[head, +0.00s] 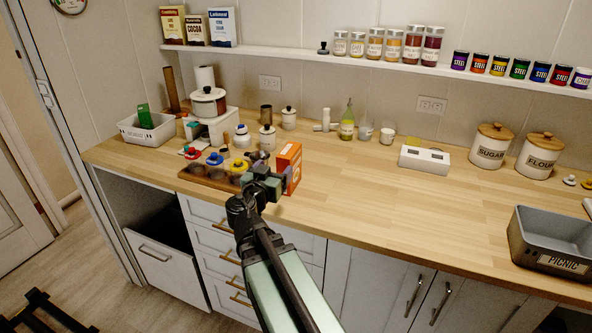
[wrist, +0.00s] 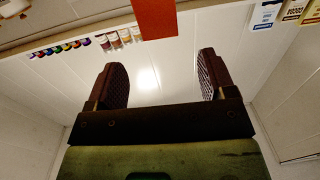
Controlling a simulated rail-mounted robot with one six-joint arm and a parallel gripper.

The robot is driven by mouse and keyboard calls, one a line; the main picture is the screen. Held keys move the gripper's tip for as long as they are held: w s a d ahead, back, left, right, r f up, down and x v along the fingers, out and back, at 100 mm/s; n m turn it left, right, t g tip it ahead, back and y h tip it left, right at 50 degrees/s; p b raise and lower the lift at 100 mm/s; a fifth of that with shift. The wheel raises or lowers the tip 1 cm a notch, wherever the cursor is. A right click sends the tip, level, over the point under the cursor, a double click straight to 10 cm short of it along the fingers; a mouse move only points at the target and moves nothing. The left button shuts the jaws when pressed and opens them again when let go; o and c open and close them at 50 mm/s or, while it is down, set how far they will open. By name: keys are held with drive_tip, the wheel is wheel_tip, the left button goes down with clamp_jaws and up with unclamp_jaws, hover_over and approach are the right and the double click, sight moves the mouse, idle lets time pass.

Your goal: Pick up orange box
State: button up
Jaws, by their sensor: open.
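The orange box (head: 289,160) stands upright on the wooden counter in the head view. My gripper (head: 259,160) is just left of it and partly covers its lower left side. In the wrist view my gripper (wrist: 160,82) shows two dark ridged fingers, wide apart with nothing between them. An orange strip of the box (wrist: 155,17) shows at the top middle of that view, beyond the fingertips. I cannot tell from the head view whether the gripper touches the box.
A wooden tray (head: 190,171) with coloured-lid jars lies left of my gripper. White canisters (head: 267,138) stand behind it. A white device (head: 425,159) is further right. The counter (head: 345,205) right of the box is clear. A spice shelf (head: 300,50) runs above.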

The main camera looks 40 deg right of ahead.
sight(287, 152)
drive_tip(key=x, duration=1)
drive_tip(key=shift+w+d, duration=0.15)
drive_tip(key=c, duration=1.4)
